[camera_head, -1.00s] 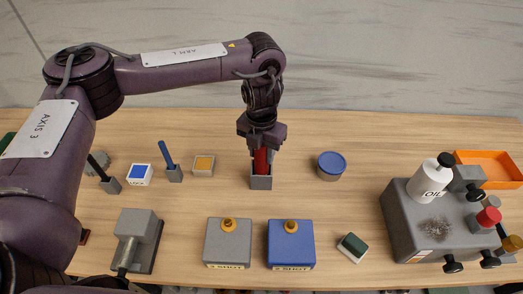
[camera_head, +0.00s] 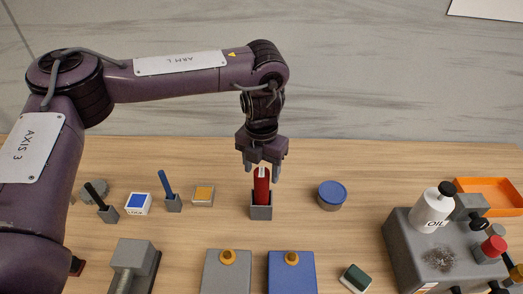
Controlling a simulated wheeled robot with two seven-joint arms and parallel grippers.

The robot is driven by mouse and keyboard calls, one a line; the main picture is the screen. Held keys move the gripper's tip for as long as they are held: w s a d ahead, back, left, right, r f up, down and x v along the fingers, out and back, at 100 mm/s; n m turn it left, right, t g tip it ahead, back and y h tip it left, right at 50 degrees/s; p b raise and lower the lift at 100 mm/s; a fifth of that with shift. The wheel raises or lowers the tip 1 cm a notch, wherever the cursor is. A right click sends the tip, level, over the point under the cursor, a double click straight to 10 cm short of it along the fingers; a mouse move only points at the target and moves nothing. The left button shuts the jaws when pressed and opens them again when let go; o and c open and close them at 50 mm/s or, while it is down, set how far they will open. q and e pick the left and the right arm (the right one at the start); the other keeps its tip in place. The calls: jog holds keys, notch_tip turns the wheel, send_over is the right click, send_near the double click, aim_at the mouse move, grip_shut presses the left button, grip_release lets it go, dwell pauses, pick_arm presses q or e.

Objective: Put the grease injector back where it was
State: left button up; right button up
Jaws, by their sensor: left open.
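The grease injector, a red cylinder with a pale top (camera_head: 261,187), stands upright in a small grey square holder (camera_head: 261,213) near the middle of the table. My left gripper (camera_head: 262,170) is directly above it, pointing down. Its two fingers are open, one on each side of the injector's pale top, with the red body clear below the fingertips. My right gripper does not show.
A blue-lidded round tin (camera_head: 332,194) stands to the right. Left are a yellow-topped box (camera_head: 204,195) and a holder with a blue stick (camera_head: 173,203). Grey (camera_head: 227,276) and blue (camera_head: 291,276) blocks stand in front. A grey machine with an oil bottle (camera_head: 433,208) is at right.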

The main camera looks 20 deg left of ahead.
pick_arm(q)
notch_tip(320, 180, up, 7)
jog(key=shift+f, duration=0.1)
jog(key=shift+s, duration=0.1)
dwell(0.6)
